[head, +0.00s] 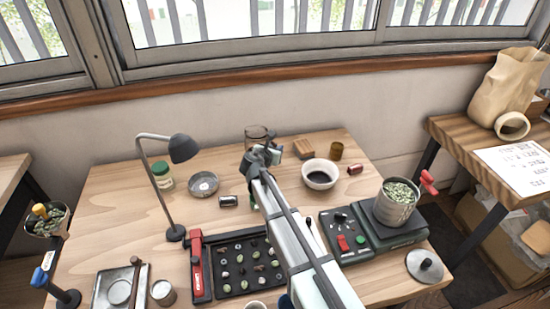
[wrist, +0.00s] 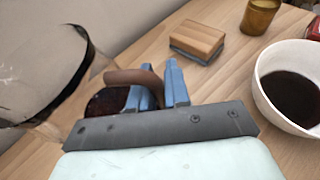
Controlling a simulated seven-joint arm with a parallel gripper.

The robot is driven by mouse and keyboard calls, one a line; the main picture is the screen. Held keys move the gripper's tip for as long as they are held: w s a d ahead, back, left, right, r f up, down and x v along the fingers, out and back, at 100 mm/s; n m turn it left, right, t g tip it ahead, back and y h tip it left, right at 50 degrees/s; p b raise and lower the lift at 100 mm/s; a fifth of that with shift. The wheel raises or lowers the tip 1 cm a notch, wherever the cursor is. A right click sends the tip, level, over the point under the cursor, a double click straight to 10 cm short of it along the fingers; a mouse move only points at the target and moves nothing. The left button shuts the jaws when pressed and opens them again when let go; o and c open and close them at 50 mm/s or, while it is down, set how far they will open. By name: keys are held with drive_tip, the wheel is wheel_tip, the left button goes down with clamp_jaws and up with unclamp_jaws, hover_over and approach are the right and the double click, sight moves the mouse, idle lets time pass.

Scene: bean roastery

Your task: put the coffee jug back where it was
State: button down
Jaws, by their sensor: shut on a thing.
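The coffee jug (wrist: 55,70) is a clear glass vessel with a brown handle and some dark coffee low inside it. In the wrist view it is at the left. My gripper (wrist: 160,85) is shut on its brown handle, with blue fingers on both sides. In the head view the jug (head: 256,134) is at the back of the table near the wall, partly hidden behind my gripper (head: 265,152). I cannot tell whether its base touches the table.
A white bowl (head: 320,175) of dark liquid is right of my gripper. A wooden block (head: 303,148) and a brown cup (head: 336,151) stand behind it. A round tin (head: 203,184), a green-lidded jar (head: 162,176) and a desk lamp (head: 184,147) are left.

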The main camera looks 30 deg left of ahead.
drive_tip(key=shift+f, duration=1.95)
drive_tip(key=shift+f, duration=0.1)
drive_tip(key=c, duration=1.1)
unclamp_jaws()
drive_tip(key=shift+s, duration=0.15)
drive_tip(key=v, duration=1.1)
drive_tip(key=shift+s+r, duration=0.25)
drive_tip(key=shift+s, duration=0.05)
drive_tip(key=shift+d, duration=0.1)
